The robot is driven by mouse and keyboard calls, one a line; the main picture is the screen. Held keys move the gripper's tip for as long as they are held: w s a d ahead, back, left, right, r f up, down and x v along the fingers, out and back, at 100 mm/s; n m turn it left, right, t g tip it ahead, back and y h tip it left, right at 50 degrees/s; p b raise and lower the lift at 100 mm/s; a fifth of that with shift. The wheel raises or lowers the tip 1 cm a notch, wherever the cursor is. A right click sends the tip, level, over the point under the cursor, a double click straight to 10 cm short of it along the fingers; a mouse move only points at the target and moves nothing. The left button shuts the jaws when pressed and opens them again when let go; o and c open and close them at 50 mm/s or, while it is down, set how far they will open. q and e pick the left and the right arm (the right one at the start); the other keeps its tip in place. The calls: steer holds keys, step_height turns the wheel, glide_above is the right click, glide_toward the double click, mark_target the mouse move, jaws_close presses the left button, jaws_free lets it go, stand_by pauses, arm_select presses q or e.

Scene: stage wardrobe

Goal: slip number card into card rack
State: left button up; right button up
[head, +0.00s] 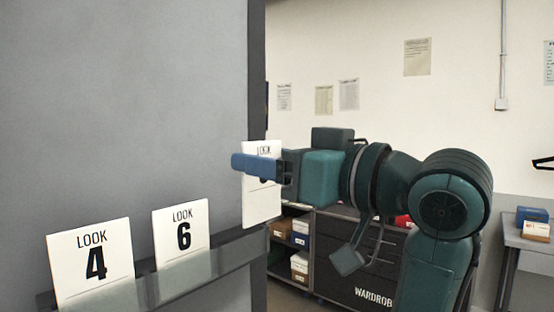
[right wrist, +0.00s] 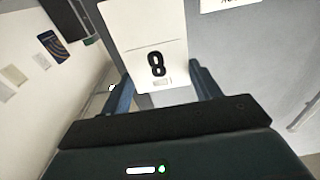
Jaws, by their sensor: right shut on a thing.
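My right gripper (head: 240,163) is shut on a white number card (head: 261,205), gripping its upper part. The card hangs upright, with the gripper's blue finger across its print. In the right wrist view the card (right wrist: 145,30) shows a black 8 between the fingers (right wrist: 160,84). The card rack (head: 220,258) is a grey rail along the grey panel. The held card's lower edge is near the rail's right end; I cannot tell whether it touches. My left gripper is not in view.
A LOOK 4 card (head: 92,262) and a LOOK 6 card (head: 182,233) stand in the rack to the left. The grey panel (head: 130,100) rises behind them. A dark cabinet (head: 350,270) and shelves with boxes (head: 299,265) stand further back. A side table (head: 525,243) is at right.

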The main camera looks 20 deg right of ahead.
mark_target(265, 202)
steer(key=shift+w+a+f+b, duration=0.6)
steer(key=shift+w+f+b, duration=0.25)
steer(key=shift+f, duration=0.1)
steer(key=shift+w+a+f+b, duration=0.55)
steer(key=shift+w+f+b, duration=0.3)
steer(key=shift+f, duration=0.1)
steer(key=shift+f+b, duration=0.3)
steer(key=shift+f, duration=0.4)
steer(key=c, duration=0.3)
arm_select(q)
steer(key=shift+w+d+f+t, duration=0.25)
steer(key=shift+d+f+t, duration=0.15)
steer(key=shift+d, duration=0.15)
arm_select(e)
steer(key=shift+f, duration=0.15)
steer(key=shift+c, duration=0.2)
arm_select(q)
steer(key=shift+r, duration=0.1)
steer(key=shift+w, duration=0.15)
